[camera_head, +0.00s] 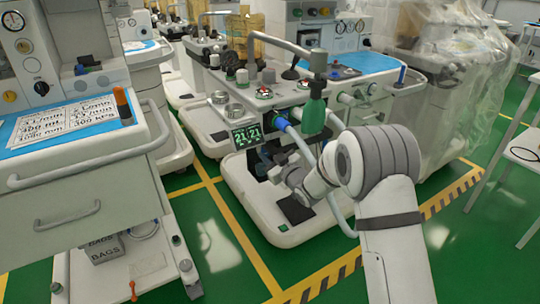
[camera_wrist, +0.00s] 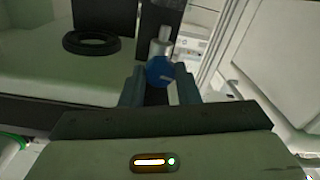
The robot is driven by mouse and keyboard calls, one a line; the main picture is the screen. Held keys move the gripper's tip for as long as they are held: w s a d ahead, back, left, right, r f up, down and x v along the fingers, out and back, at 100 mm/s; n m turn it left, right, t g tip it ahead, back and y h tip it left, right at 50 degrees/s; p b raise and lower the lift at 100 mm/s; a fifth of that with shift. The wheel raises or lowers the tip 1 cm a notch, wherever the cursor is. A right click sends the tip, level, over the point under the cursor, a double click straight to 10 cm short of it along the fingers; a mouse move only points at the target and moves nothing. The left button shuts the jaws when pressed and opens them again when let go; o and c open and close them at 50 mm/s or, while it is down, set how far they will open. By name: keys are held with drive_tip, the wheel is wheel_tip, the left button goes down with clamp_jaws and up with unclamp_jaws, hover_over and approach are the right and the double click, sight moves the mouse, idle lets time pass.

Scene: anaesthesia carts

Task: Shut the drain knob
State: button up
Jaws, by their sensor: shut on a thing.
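The drain knob (camera_wrist: 160,71) is a round blue knob with a small pale mark, on a silver metal fitting (camera_wrist: 161,42). In the wrist view it sits between the tips of my gripper's two dark fingers. My gripper (camera_wrist: 160,92) is shut on the knob. In the head view my gripper (camera_head: 276,170) is low at the front of the middle anaesthesia cart (camera_head: 258,215), under its small green display. It is partly hidden there by my own wrist, and I cannot make out the knob in that view.
A green bag (camera_head: 314,116) hangs from the cart's bent arm, close above my arm. A pale hose (camera_head: 338,190) loops beside my wrist. In the wrist view a black ring (camera_wrist: 92,41) lies to the left. Another cart (camera_head: 75,170) stands at left; green floor is clear between.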

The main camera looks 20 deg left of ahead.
drive_tip(key=shift+m, duration=3.6)
drive_tip(key=o, duration=0.7)
drive_tip(key=p+v, duration=0.2)
drive_tip(key=v, duration=0.5)
drive_tip(key=shift+s+d, duration=0.2)
drive_tip(key=shift+d, duration=0.15)
